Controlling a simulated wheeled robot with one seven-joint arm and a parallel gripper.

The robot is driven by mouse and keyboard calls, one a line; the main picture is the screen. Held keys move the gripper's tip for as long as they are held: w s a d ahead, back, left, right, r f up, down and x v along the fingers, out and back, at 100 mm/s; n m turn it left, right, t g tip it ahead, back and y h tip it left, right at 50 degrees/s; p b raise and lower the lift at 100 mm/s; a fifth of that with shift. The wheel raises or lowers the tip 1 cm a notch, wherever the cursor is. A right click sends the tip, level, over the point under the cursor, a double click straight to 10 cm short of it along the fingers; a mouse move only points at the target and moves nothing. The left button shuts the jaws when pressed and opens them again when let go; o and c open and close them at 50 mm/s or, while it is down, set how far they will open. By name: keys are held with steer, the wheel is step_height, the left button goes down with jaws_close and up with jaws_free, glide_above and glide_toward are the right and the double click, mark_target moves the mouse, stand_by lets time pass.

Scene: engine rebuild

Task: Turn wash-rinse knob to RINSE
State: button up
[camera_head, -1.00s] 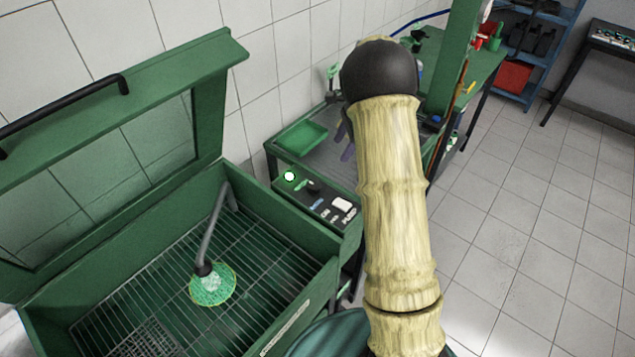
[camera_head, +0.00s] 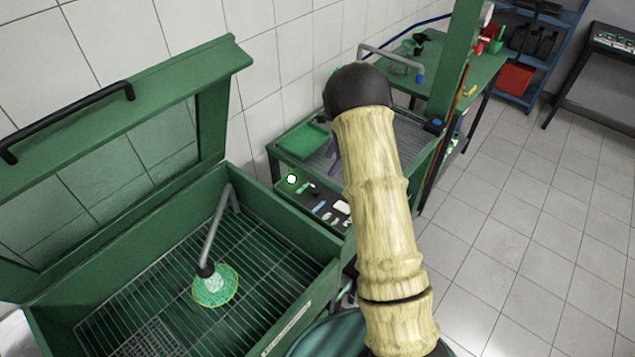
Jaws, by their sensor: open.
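The green parts washer has a dark control panel (camera_head: 325,212) on its right side. The panel carries a lit round green-white light (camera_head: 291,179), a small dark knob beside a green marking (camera_head: 305,187), and several pale labels or switches (camera_head: 340,207). The knob is too small to read its setting or any WASH or RINSE lettering. My arm, in a pale ribbed cover with a black joint, rises just right of the panel. My gripper cannot be made out; the arm hides the space behind it.
The washer basin (camera_head: 325,272) is open, with a wire rack and a hose-like spout (camera_head: 217,232) inside. Its glazed lid (camera_head: 215,60) stands raised at the left. A green tray (camera_head: 304,141) lies on a cart behind the panel. A green workbench stands farther back. Tiled floor at right is clear.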

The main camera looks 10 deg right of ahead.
mark_target(317, 188)
steer(key=p+x, duration=0.3)
steer(key=x, duration=0.8)
steer(key=shift+s+f, duration=0.1)
steer(key=c, duration=1)
